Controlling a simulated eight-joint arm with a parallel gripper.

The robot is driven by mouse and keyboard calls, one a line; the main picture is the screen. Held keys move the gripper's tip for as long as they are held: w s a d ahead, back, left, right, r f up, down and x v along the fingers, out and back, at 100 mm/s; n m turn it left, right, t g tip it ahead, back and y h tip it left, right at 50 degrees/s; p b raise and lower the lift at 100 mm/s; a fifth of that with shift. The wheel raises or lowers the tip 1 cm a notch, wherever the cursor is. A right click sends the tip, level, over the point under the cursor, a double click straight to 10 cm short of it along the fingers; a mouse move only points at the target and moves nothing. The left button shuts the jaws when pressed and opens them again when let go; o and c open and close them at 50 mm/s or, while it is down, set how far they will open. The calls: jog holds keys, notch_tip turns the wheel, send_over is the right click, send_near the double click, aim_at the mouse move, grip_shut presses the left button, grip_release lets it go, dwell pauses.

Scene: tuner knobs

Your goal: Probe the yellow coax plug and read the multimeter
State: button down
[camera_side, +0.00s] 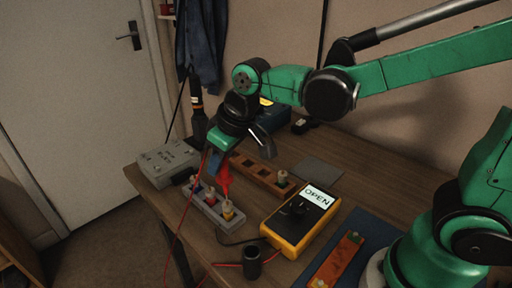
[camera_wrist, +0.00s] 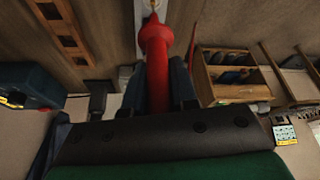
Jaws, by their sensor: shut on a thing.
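My gripper (camera_side: 222,164) is shut on a red probe (camera_side: 225,181), which points down over the grey strip (camera_side: 206,212) of plugs. The probe also shows in the wrist view (camera_wrist: 157,62), between my fingers. In the side view the yellow plug (camera_side: 228,210) stands at the strip's near right end, just below the probe. I cannot tell whether the tip touches it. A red plug (camera_side: 210,196) is beside it, with another plug further back. The yellow multimeter (camera_side: 300,220) lies to the right; its display (camera_side: 318,196) reads OPEN.
A brown wooden rack (camera_side: 258,174) lies behind the strip, with a plug at its right end. A grey box (camera_side: 168,162) is at the left table edge. A black cup (camera_side: 252,262) stands in front. A red cable hangs over the front edge.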

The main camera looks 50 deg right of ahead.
jog(key=shift+r, duration=2.5)
jog(key=d+m+h, duration=0.1)
jog(key=d+m, duration=0.2)
jog(key=d, duration=0.4)
jog(key=shift+n, duration=0.4)
jog(key=a, duration=0.6)
jog(key=shift+a+r, duration=0.15)
jog(key=shift+r, duration=0.25)
jog(key=shift+a+f, duration=0.15)
jog(key=shift+a, duration=0.15)
jog(key=shift+f, duration=2.5)
jog(key=shift+f, duration=0.35)
jog(key=shift+r, duration=0.15)
